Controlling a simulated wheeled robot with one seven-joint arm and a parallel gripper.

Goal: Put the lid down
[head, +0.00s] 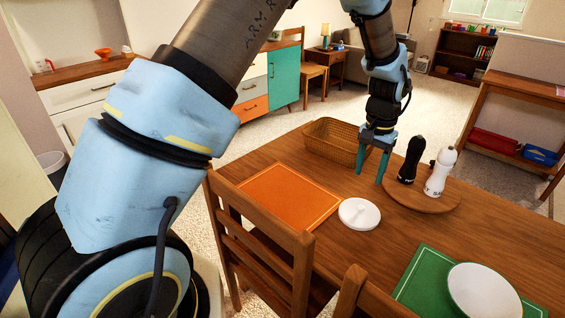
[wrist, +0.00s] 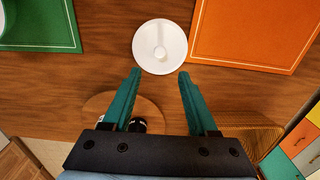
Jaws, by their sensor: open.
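The lid (head: 359,214) is a round white disc with a small knob. It lies on the wooden table beside the orange placemat, and it also shows in the wrist view (wrist: 160,46) with the knob facing up. My gripper (head: 371,178) is open and empty above the table, behind the lid in the head view. In the wrist view my gripper (wrist: 159,73) has its two teal fingers spread apart, with the lid just beyond the fingertips. Nothing is between the fingers.
A round wooden board (head: 440,207) holds a black shaker (head: 410,160) and a white shaker (head: 440,172), close right of my gripper. A wicker basket (head: 330,140) stands behind. An orange placemat (head: 285,193) and a white bowl (head: 483,292) on a green placemat (head: 422,283) flank the lid.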

